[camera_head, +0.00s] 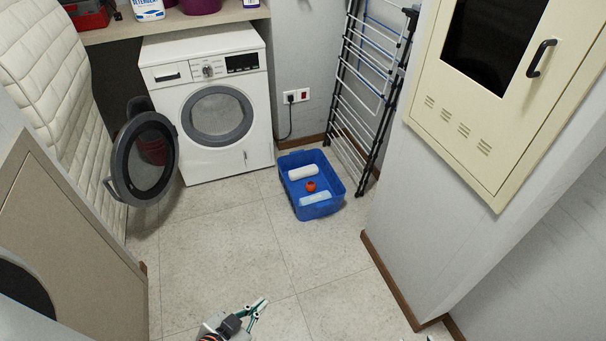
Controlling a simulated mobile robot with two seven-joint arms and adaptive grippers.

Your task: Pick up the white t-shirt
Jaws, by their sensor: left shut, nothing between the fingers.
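A rolled white cloth (303,172) lies in the blue bin (329,208) on the floor; I cannot tell for sure that it is the white t-shirt. A pale blue roll (315,198) and a small orange-red object (310,186) lie in the same bin. My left gripper (260,307) is at the bottom edge of the head view, shut and empty, well short of the bin and apart from it. Only a sliver at the bottom edge, right of centre, may be my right gripper (430,338); its fingers are hidden.
A white washing machine (222,157) stands at the back with its round door (146,160) swung open to the left. A drying rack (362,95) leans behind the bin. A cream cabinet (445,125) is on the right. The tiled floor (225,235) before the bin is clear.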

